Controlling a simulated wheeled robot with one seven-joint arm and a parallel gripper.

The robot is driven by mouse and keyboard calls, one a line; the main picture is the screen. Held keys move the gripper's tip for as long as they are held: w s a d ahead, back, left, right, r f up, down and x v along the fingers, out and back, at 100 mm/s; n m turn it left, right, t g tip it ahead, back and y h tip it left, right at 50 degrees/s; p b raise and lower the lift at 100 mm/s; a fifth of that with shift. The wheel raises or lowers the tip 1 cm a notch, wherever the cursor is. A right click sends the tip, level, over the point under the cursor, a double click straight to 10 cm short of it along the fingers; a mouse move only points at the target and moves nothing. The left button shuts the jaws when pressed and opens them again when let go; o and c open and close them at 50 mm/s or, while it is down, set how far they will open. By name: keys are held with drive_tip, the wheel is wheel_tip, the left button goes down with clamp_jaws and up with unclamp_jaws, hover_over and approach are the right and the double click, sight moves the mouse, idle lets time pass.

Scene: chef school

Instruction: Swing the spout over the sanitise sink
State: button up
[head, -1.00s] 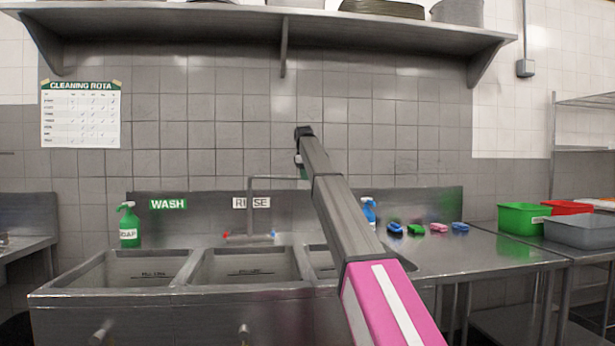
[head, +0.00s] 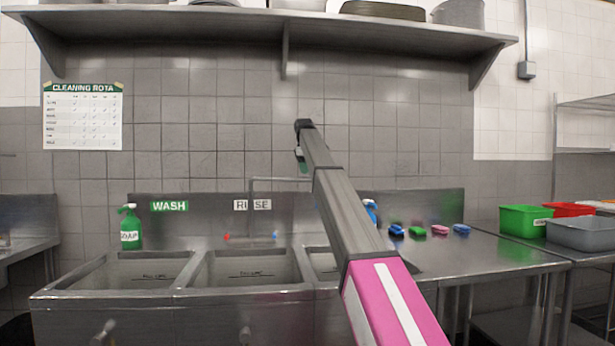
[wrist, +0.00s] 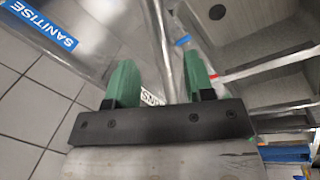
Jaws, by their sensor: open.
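The spout (head: 251,208) is a thin grey pipe that rises behind the rinse sink (head: 240,268) and bends right along a level stretch, its far end behind my arm. My gripper (head: 304,168) is at that end, small and partly hidden by the arm. In the wrist view my gripper (wrist: 158,84) has its green fingers apart, with the spout (wrist: 164,45) running between them; I cannot tell whether either finger touches it. The sanitise sink (head: 323,262) is the right-hand basin, partly behind my arm. The blue SANITISE sign (wrist: 42,27) shows in the wrist view.
The wash sink (head: 130,270) is at the left, with a green soap bottle (head: 130,229) behind it. Red and blue tap ends flank the spout's base. A shelf (head: 200,22) hangs above. Several small coloured blocks (head: 440,230) lie on the right counter.

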wheel_tip(320, 180, up, 7)
drive_tip(key=s, duration=0.1)
drive_tip(key=shift+a+f, duration=0.2)
drive_tip(key=shift+a, duration=0.1)
drive_tip(key=shift+s, duration=0.1)
